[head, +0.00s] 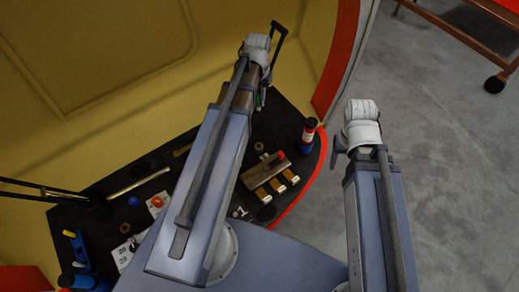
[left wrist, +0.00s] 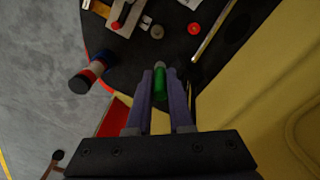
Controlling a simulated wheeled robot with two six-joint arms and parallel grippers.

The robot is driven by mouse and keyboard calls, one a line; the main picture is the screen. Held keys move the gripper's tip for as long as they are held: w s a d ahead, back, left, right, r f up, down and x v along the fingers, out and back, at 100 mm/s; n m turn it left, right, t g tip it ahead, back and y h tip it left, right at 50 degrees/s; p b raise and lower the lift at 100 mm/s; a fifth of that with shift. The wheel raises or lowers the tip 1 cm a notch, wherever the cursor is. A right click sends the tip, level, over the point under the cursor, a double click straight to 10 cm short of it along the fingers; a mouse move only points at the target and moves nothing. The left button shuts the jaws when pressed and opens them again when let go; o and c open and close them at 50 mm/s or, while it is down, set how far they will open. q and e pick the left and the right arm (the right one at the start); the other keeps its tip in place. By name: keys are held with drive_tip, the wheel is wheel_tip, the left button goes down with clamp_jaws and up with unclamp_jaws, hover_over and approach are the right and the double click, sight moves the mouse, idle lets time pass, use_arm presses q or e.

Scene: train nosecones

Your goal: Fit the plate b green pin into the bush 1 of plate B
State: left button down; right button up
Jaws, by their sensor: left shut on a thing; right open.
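My left gripper (left wrist: 160,75) is shut on the green pin (left wrist: 160,84), which stands lengthwise between its two fingers with a pale tip. In the head view the left gripper (head: 262,98) is above the far part of the dark table, mostly hidden by its own arm. A grey-brown plate (head: 262,168) with a red-topped pin (head: 281,155) lies on the table; it also shows at the top of the left wrist view (left wrist: 126,12). I cannot tell for sure whether it is plate B, or which hole is bush 1. My right gripper (head: 340,150) is open and empty, beyond the table's right edge.
A blue and red canister (head: 309,132) stands near the table's red right edge. The yellow wall (head: 100,120) closes the back.

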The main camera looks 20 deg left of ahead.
use_arm(q)
wheel_tip(320, 180, down, 15)
drive_tip(key=s+b, duration=0.1)
drive_tip(key=b, duration=1.2)
drive_tip(key=shift+s+d+b, duration=0.25)
drive_tip(key=shift+d+b, duration=0.15)
drive_tip(key=shift+f, duration=0.15)
wheel_tip(320, 180, down, 6)
drive_tip(key=b, duration=0.6)
drive_tip(key=shift+f, duration=0.15)
wheel_tip(320, 180, down, 4)
drive_tip(key=b, duration=0.4)
drive_tip(key=shift+r, duration=0.25)
drive_tip(key=shift+f, duration=0.2)
drive_tip(key=c, duration=0.8)
unclamp_jaws()
